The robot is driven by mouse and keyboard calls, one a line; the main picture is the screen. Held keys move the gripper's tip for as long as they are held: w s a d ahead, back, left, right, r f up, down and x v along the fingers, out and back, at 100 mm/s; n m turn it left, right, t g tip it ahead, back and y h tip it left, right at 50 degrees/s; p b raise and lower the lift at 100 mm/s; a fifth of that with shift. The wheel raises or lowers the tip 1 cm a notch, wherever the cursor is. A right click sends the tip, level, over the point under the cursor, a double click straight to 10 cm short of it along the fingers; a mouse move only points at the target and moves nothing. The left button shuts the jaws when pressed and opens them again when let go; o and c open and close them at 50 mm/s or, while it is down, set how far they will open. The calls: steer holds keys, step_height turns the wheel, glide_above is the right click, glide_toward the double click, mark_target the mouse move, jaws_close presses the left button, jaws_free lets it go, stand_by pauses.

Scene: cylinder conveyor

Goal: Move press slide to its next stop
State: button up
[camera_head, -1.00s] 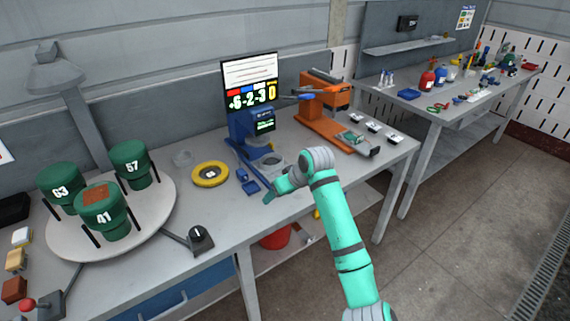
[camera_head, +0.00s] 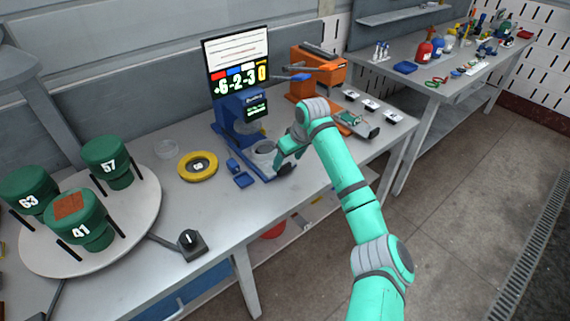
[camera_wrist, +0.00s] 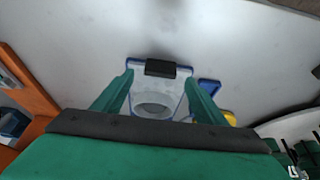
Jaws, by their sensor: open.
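The blue press (camera_head: 236,122) stands on the bench under a screen. Its slide (camera_head: 258,176) sticks out at the front, carrying a round grey cup (camera_head: 263,150), with a black handle (camera_head: 287,170) at the end. In the wrist view the slide (camera_wrist: 178,78) shows as a blue-edged plate, with the black handle (camera_wrist: 160,68) at the far end and the cup (camera_wrist: 155,104) nearer. My gripper (camera_head: 281,163) is at the slide's handle end. In the wrist view my gripper (camera_wrist: 160,82) is open, one finger on each side of the handle; I cannot tell whether they touch it.
A turntable (camera_head: 140,216) with green canisters stands at left, beside a small black lever box (camera_head: 191,243). A yellow ring (camera_head: 197,166) and small blue blocks (camera_head: 240,178) lie left of the slide. An orange press (camera_head: 318,72) stands behind right. The bench front is clear.

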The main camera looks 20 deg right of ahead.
mark_target(285, 166)
steer(key=shift+x, duration=1.85)
steer(key=shift+c, duration=0.6)
